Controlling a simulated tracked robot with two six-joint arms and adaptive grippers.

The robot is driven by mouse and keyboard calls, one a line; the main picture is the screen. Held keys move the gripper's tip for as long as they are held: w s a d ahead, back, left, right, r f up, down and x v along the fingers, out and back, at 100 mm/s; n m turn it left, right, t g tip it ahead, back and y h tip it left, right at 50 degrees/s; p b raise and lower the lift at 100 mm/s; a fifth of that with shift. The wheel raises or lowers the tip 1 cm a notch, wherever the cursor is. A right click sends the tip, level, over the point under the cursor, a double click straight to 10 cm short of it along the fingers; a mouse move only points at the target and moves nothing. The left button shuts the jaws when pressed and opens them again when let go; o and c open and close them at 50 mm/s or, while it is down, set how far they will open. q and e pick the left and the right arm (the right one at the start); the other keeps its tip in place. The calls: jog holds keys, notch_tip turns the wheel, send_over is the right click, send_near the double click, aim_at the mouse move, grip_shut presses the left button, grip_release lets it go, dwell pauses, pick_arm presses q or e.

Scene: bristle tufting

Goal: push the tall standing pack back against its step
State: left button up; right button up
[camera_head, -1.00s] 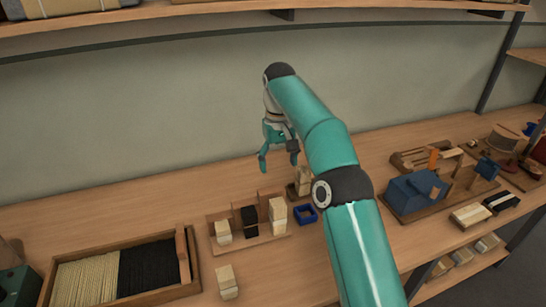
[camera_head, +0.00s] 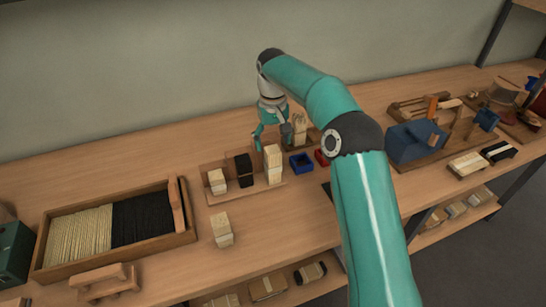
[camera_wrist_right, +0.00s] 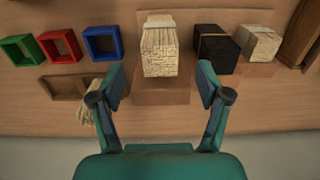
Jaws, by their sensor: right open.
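The tall cream pack (camera_head: 273,163) stands at the right end of a low wooden stepped rack (camera_head: 246,192). A black pack (camera_head: 243,168) and a shorter cream pack (camera_head: 217,182) stand to its left. My right gripper (camera_head: 272,141) is open and empty, just behind and above the rack. In the right wrist view, the tall pack (camera_wrist_right: 160,50) lies ahead, centred between the spread fingers of the gripper (camera_wrist_right: 162,85). A brown step (camera_wrist_right: 165,92) shows on the gripper's side of the pack. I cannot tell if a finger touches it. My left gripper is out of view.
A blue frame (camera_head: 300,163) and a red frame (camera_head: 321,158) sit right of the rack. Another pale bundle (camera_head: 300,128) stands behind. A loose pack (camera_head: 222,230) stands in front, and a bristle tray (camera_head: 60,270) lies at left. A blue device (camera_head: 412,142) is further right.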

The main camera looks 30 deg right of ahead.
aim_at(273, 149)
jog(key=shift+f, duration=2.7)
jog(key=c, duration=1.3)
jog(key=shift+w+r, duration=0.1)
